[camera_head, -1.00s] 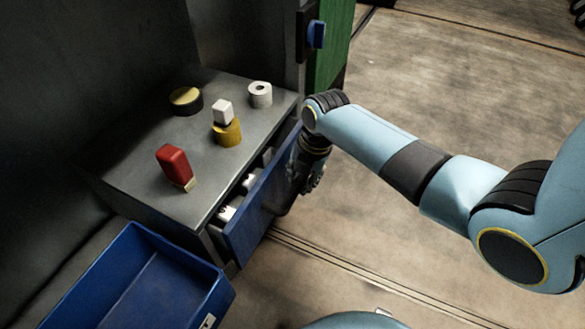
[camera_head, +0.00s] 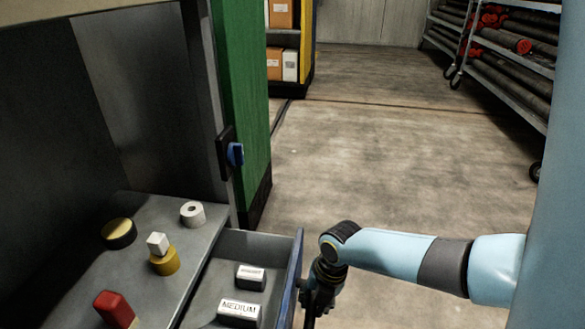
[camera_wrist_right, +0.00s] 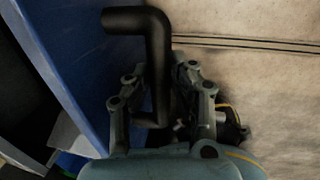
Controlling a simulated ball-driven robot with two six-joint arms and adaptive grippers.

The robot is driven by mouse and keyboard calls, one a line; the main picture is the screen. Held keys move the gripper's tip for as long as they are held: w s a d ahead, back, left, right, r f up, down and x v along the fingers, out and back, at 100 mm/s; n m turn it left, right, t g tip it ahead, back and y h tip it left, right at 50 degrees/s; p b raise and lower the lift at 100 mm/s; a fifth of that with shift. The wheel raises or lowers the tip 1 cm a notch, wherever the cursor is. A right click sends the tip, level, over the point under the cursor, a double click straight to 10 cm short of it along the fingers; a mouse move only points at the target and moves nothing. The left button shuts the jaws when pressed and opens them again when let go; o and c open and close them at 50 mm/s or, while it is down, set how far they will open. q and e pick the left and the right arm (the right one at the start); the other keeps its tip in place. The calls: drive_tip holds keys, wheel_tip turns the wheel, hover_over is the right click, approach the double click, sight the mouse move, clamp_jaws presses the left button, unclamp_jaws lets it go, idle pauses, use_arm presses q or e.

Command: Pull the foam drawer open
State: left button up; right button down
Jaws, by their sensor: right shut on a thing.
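The foam drawer (camera_head: 295,262) has a blue front and stands partly pulled out of the grey cabinet. Inside it lie dark foam blocks with white labels, one reading MEDIUM (camera_head: 239,312). My right gripper (camera_head: 318,296) is at the outer side of the drawer front. In the right wrist view, my right gripper (camera_wrist_right: 160,100) is shut on the black bent handle (camera_wrist_right: 150,22), which stands out from the blue front (camera_wrist_right: 80,60). My left gripper is not in view.
On the cabinet top (camera_head: 190,245) stand a white roll (camera_head: 192,214), a yellow roll (camera_head: 165,262) with a white block (camera_head: 157,243) on it, a black-and-yellow roll (camera_head: 118,233) and a red object (camera_head: 113,308). Open floor (camera_head: 400,180) lies right of the drawer.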

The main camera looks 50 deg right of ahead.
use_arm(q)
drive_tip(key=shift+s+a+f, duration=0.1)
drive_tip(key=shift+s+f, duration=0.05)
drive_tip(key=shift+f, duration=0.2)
use_arm(e)
drive_tip(key=shift+s+d, duration=0.55)
drive_tip(key=shift+s, duration=0.3)
drive_tip(key=c, duration=1.1)
unclamp_jaws()
drive_tip(key=r, duration=0.4)
drive_tip(key=s+r, duration=0.1)
drive_tip(key=r, duration=0.3)
drive_tip(key=s+d+r, duration=0.1)
drive_tip(key=r, duration=0.2)
drive_tip(key=shift+r, duration=0.4)
